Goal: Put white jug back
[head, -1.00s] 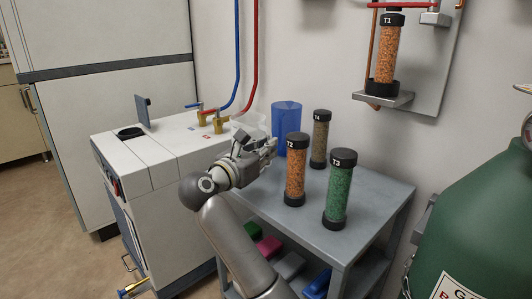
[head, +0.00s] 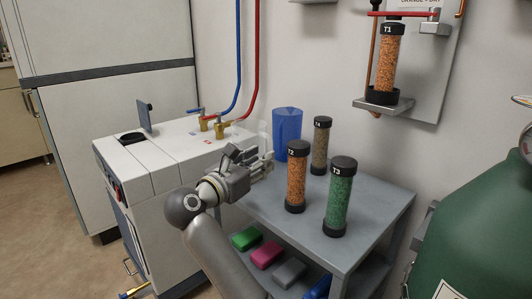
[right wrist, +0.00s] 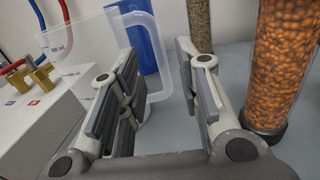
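The white jug is clear and translucent, with faint markings. In the right wrist view the jug (right wrist: 95,42) stands upright beyond the left finger, which hides part of it. Its handle (right wrist: 160,75) reaches toward the gap between the fingers. In the head view the jug (head: 263,136) is faint, beside the blue jug (head: 287,133) at the grey table's back left. My right gripper (head: 268,163) is open at the jug's handle side; it also shows open in the right wrist view (right wrist: 158,85). I cannot tell if a finger touches the handle. My left gripper is not in view.
Tubes T2 (head: 296,178), T3 (head: 340,198) and T4 (head: 320,148) stand on the grey table (head: 378,195), right of my gripper. A white machine (head: 165,152) with brass valves is left. A green cylinder (head: 475,225) stands right.

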